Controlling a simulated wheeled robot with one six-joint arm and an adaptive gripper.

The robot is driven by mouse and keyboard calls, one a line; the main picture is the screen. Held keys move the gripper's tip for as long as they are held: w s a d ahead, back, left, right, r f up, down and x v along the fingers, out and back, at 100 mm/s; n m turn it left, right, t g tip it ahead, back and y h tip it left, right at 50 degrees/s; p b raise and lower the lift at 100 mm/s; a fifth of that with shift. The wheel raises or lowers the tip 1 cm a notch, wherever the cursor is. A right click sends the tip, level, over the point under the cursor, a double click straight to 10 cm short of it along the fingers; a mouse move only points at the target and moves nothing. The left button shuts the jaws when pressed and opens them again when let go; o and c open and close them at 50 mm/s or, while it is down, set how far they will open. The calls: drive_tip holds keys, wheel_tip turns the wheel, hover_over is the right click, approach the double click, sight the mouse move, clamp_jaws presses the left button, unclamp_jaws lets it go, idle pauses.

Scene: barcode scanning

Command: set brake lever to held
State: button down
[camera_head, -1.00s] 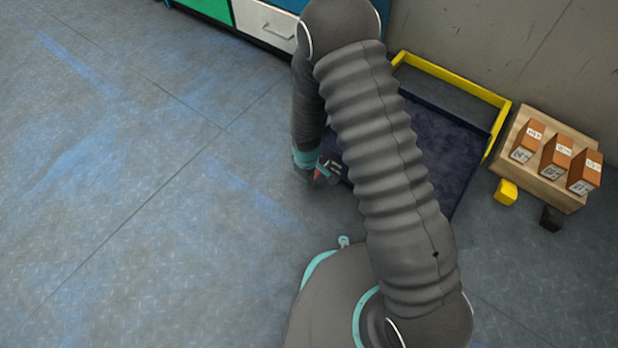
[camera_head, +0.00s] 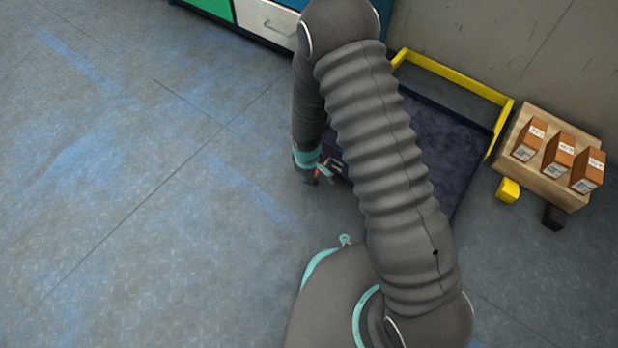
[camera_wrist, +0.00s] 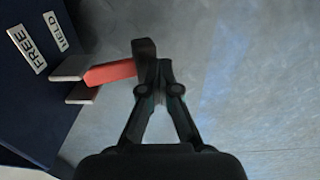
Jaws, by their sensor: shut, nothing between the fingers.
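The brake lever (camera_wrist: 110,73) is a red bar with a dark end block, jutting out from a two-plate grey bracket on the dark blue cart's side in the wrist view. A FREE label (camera_wrist: 27,48) and a HELD label (camera_wrist: 55,32) are on the cart's side; HELD lies farther up and right. I cannot tell which label the lever is set to. My gripper (camera_wrist: 158,64) is shut and empty, its tips right beside the dark end block; contact is unclear. In the head view my gripper (camera_head: 325,176) is at the cart's left edge, the lever small and partly hidden.
The cart's dark blue deck (camera_head: 455,135) with a yellow handle rail (camera_head: 458,78) is partly behind my arm. A wooden pallet (camera_head: 537,180) with three brown boxes stands at right, near yellow and black blocks. Drawers (camera_head: 265,20) are at the back. The floor at left is clear.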

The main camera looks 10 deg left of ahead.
drive_tip(key=s+a+r+p, duration=0.2)
drive_tip(key=s+r+p, duration=0.1)
drive_tip(key=r, duration=1)
drive_tip(key=shift+s+a+p, duration=0.15)
drive_tip(key=shift+s+p, duration=0.15)
drive_tip(key=shift+s, duration=0.3)
